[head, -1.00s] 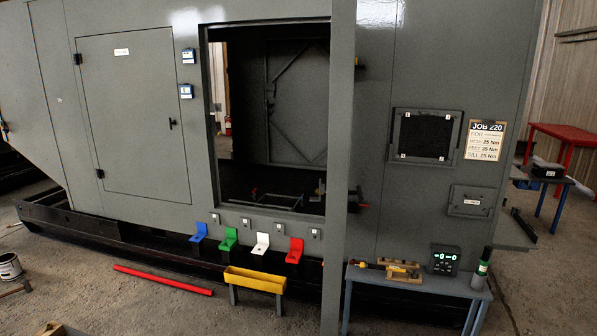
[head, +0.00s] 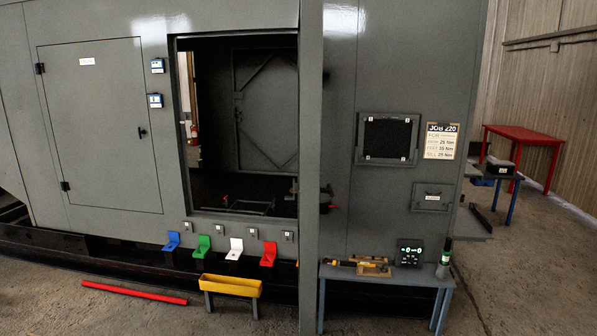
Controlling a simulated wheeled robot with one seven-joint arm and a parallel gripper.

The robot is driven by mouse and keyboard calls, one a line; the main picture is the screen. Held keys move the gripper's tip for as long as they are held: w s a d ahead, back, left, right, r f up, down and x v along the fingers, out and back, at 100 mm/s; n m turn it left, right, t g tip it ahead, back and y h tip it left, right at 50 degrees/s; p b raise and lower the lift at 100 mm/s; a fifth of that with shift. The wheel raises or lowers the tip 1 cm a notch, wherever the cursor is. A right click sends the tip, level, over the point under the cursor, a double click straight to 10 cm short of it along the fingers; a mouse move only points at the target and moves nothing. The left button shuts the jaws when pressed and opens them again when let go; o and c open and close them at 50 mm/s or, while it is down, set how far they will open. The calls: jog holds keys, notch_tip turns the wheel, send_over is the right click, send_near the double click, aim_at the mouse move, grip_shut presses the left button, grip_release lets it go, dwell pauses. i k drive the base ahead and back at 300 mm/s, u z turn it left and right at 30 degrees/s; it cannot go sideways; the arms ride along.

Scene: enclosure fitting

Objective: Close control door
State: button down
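A large grey enclosure (head: 335,30) fills most of the head view. On its left a flat grey door (head: 103,130) with a small white label, hinges on its left edge and a dark handle on its right edge looks shut in its frame. To its right is a wide open doorway with a dark interior. A tall grey upright panel or post (head: 312,120) stands at the doorway's right side, seen nearly edge-on; I cannot tell if it is an open door. A small labelled flap (head: 432,198) sits lower right and looks shut. I cannot read which is the control door. My gripper is not in view.
Blue, green, white and red brackets (head: 268,253) line the sill. A yellow trough (head: 230,285) and a grey bench (head: 385,275) with tools stand in front. A red bar (head: 135,293) lies on the floor. A red table (head: 522,140) is far right. Front floor is mostly clear.

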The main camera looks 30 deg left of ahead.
aim_at(311, 19)
jog(key=u, duration=0.1)
jog(key=i, duration=1.65)
jog(key=u, duration=1.65)
